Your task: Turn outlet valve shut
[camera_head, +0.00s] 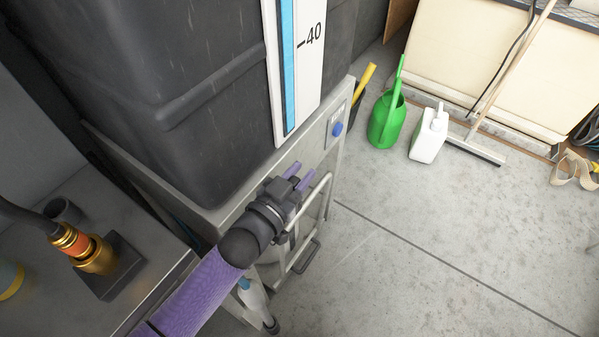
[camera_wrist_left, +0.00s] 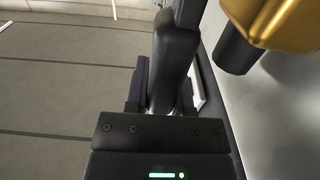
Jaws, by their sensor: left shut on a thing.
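My left gripper (camera_head: 299,179) reaches in from the lower left to the front panel below the dark tank. In the left wrist view its fingers (camera_wrist_left: 164,92) are shut on a long black lever, which I take as the outlet valve handle (camera_wrist_left: 175,58). A brass body (camera_wrist_left: 278,18), likely the valve, shows beside it at the upper right. In the head view the wrist and gripper hide the valve. My right gripper is not in view.
The dark tank (camera_head: 190,80) has a level gauge (camera_head: 309,50). A blue knob (camera_head: 338,128) sits on the panel. A brass hose fitting (camera_head: 90,252) stands at left.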

